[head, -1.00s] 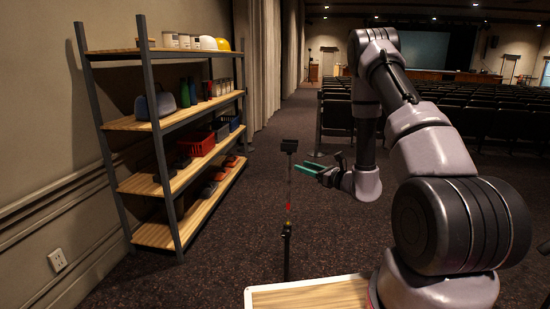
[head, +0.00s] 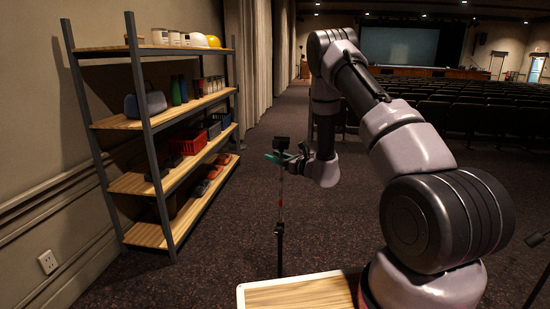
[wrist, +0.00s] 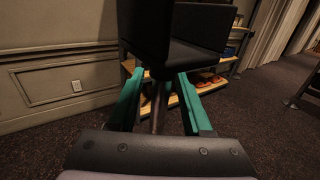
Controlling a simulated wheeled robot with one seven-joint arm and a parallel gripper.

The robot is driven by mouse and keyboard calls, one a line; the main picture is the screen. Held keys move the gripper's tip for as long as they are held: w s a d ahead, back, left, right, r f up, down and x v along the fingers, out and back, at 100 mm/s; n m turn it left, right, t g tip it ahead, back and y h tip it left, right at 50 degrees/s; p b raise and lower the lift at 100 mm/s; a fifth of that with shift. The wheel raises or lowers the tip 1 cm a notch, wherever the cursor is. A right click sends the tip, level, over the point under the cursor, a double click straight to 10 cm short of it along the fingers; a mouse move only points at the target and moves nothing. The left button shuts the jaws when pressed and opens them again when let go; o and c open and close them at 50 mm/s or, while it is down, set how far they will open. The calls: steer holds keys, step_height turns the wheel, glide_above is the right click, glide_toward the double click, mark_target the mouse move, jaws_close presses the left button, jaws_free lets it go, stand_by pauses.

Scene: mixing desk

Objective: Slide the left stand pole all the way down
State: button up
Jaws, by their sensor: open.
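The left stand is a thin upright pole (head: 280,205) with a black bracket-like head (head: 282,142) on top and a dark lower tube (head: 279,250). A small red mark shows partway up the pole. My gripper (head: 275,158) has green fingers and is level with the pole just below the head. In the wrist view my gripper (wrist: 161,95) is open, with one finger on each side of the dark pole (wrist: 159,108), and gaps show on both sides. The black head (wrist: 185,35) fills the upper middle there. The stand's foot is hidden behind the wooden top.
A shelf rack (head: 150,125) with bottles, bins and cans stands at the left by the wall. A wooden top with a white rim (head: 240,298) is in front. Part of a dark stand (head: 537,240) shows at the right edge. Seat rows (head: 460,115) fill the right back. Carpet around the pole is clear.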

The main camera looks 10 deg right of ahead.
jaws_close()
stand_by(1.3)
